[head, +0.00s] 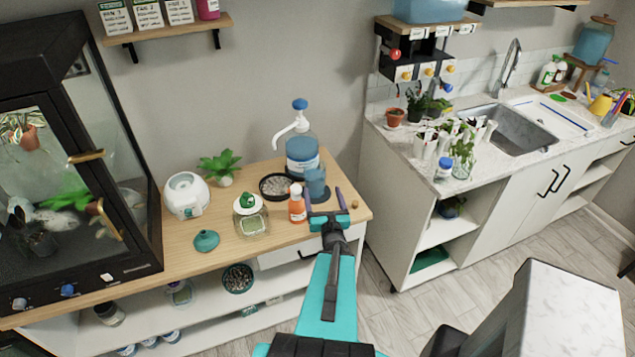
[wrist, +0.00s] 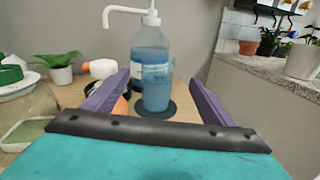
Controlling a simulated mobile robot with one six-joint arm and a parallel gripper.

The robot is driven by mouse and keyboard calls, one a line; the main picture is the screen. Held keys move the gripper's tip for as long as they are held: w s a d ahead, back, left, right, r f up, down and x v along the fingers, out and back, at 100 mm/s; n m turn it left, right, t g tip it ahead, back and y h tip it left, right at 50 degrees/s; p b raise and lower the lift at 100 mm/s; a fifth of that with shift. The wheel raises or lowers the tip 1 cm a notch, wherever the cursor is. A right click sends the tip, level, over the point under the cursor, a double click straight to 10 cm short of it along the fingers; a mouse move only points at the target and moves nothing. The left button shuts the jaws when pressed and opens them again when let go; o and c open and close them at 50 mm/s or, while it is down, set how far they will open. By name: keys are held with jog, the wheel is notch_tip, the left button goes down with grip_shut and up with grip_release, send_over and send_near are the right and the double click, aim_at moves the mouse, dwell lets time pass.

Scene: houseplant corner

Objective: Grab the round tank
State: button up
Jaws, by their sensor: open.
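A small round tank (head: 316,181) of translucent blue stands upright near the right end of the wooden shelf top. It also shows in the wrist view (wrist: 156,92), on a dark round pad (wrist: 168,110). My gripper (head: 324,198) is open, with its two purple fingers pointing at the tank from the front. In the wrist view the tank appears between the fingertips (wrist: 158,84), with a visible gap on each side. I cannot tell whether the fingertips reach alongside it. The jaws hold nothing.
A large blue pump bottle (head: 302,153) stands just behind the tank. An orange bottle (head: 297,208) is close to the left finger. A dark dish of pebbles (head: 274,186), a green-lidded jar (head: 250,218) and a white round device (head: 186,197) are further left.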

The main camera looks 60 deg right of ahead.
aim_at(317, 175)
jog(key=shift+s+a+f+n, duration=0.1)
jog(key=shift+s+f+n, duration=0.1)
jog(key=shift+n, duration=0.2)
jog(key=shift+w, duration=0.1)
jog(key=shift+w+f+b, duration=0.1)
jog(key=shift+b, duration=0.2)
jog(key=b+x, duration=0.7)
jog(key=b, duration=0.5)
jog(key=shift+w+f+b, duration=0.1)
jog(key=shift+w+b, duration=0.05)
jog(key=shift+b, duration=0.2)
dwell(0.3)
jog(key=shift+w+d+b, duration=0.2)
jog(key=shift+d+b, duration=0.25)
jog(key=shift+b, duration=0.3)
jog(key=shift+d, duration=0.1)
jog(key=shift+w+d+b, duration=0.2)
jog(key=shift+w+b, duration=0.15)
jog(key=shift+b, duration=1.4)
